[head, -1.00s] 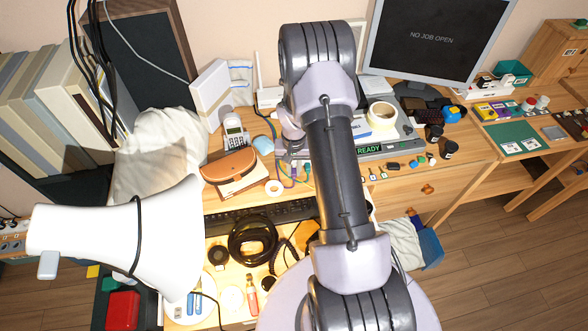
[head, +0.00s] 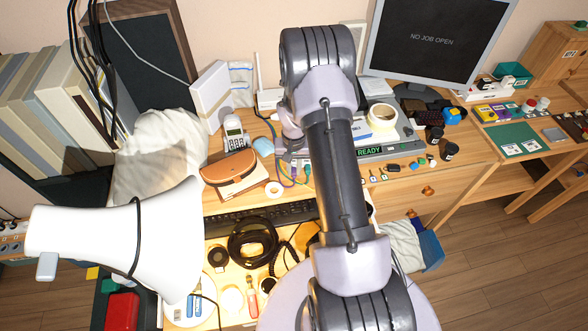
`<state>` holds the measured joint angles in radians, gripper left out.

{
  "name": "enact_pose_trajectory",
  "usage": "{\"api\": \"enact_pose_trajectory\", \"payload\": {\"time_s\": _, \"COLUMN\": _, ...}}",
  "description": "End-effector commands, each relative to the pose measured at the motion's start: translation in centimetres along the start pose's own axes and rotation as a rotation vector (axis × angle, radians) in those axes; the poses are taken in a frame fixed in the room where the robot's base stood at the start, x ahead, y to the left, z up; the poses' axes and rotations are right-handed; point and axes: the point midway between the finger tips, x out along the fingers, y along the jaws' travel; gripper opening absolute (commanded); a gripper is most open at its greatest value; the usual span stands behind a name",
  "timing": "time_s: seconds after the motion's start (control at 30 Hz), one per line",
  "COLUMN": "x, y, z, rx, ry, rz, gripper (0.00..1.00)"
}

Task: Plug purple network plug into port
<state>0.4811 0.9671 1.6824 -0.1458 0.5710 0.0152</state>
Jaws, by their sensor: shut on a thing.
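My gripper (head: 292,157) is small in the head view, at the desk's back middle, left of my forearm. Its fingers are partly hidden by my wrist. A thin purple cable (head: 284,181) hangs just below the fingers, and its plug is hidden in the grip. A green-ended cable (head: 307,171) lies close to the right. The port cannot be made out; the area behind my wrist and arm is covered.
A grey device with a READY display (head: 370,152) stands right of my arm, with a tape roll (head: 382,117) on it. A brown leather case (head: 230,171), a phone handset (head: 234,133) and a blue rounded thing (head: 263,146) sit left. A keyboard (head: 245,214) lies in front.

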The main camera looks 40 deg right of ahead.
Motion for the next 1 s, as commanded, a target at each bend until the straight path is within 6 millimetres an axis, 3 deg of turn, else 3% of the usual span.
{"api": "enact_pose_trajectory", "payload": {"time_s": 0.77, "x": 0.0, "y": 0.0, "z": -1.2, "rx": 0.000, "ry": 0.001, "rz": 0.000, "gripper": 0.00}}
{"api": "enact_pose_trajectory", "payload": {"time_s": 0.8, "x": 0.0, "y": 0.0, "z": -1.2, "rx": 0.000, "ry": 0.001, "rz": 0.000, "gripper": 0.23}}
{"api": "enact_pose_trajectory", "payload": {"time_s": 0.87, "x": 0.0, "y": 0.0, "z": -1.2, "rx": 0.000, "ry": 0.001, "rz": 0.000, "gripper": 0.35}}
{"api": "enact_pose_trajectory", "payload": {"time_s": 0.9, "x": 0.0, "y": 0.0, "z": -1.2, "rx": 0.000, "ry": 0.001, "rz": 0.000, "gripper": 0.41}}
{"api": "enact_pose_trajectory", "payload": {"time_s": 1.0, "x": 0.0, "y": 0.0, "z": -1.2, "rx": 0.000, "ry": 0.001, "rz": 0.000, "gripper": 0.41}}
